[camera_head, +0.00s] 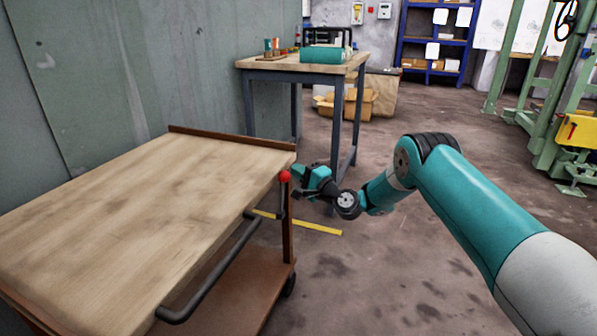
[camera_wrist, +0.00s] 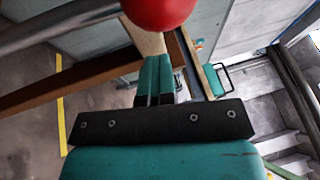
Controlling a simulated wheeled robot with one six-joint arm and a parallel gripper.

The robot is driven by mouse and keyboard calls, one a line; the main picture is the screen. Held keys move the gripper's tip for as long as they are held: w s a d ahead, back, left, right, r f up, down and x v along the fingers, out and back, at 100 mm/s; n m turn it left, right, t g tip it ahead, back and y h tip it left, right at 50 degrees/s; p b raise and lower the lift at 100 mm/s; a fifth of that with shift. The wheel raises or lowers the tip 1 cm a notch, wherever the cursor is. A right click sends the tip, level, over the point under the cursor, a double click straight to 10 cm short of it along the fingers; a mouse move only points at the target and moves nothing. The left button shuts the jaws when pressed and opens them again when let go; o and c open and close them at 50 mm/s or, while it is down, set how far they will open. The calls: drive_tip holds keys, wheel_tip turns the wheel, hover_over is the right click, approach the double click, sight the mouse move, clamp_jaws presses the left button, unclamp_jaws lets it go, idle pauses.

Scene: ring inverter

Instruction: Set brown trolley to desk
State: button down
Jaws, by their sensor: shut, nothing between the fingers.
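The brown trolley (camera_head: 130,215) stands at the left in the head view, with a pale wooden top, a brown raised far edge, a lower shelf and a dark side handle (camera_head: 215,273). A red ball (camera_head: 285,176) sits at its far right corner; it shows large in the wrist view (camera_wrist: 158,12). The desk (camera_head: 300,65) stands beyond the trolley, with a wooden top and grey legs. My gripper (camera_head: 297,182) is just right of the red ball, shut and empty. Its fingers (camera_wrist: 155,80) lie together in the wrist view. I cannot tell whether they touch the trolley.
A teal case (camera_head: 322,55) and small items stand on the desk. Cardboard boxes (camera_head: 350,104) lie behind it. A grey wall (camera_head: 110,75) borders the trolley's left. A yellow floor line (camera_head: 310,226) runs beside the trolley. A green frame (camera_head: 540,110) stands far right; the middle floor is open.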

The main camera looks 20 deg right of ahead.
idle(0.9)
drive_tip(key=c, duration=1.1)
unclamp_jaws()
drive_tip(key=shift+o, duration=0.2)
drive_tip(key=b+v, duration=0.5)
drive_tip(key=v, duration=0.1)
drive_tip(key=shift+d+f+b, duration=0.2)
drive_tip(key=shift+f+b, duration=0.1)
drive_tip(key=shift+f, duration=0.1)
drive_tip(key=b, duration=0.3)
drive_tip(key=shift+s+d, duration=0.1)
drive_tip(key=shift+d, duration=0.05)
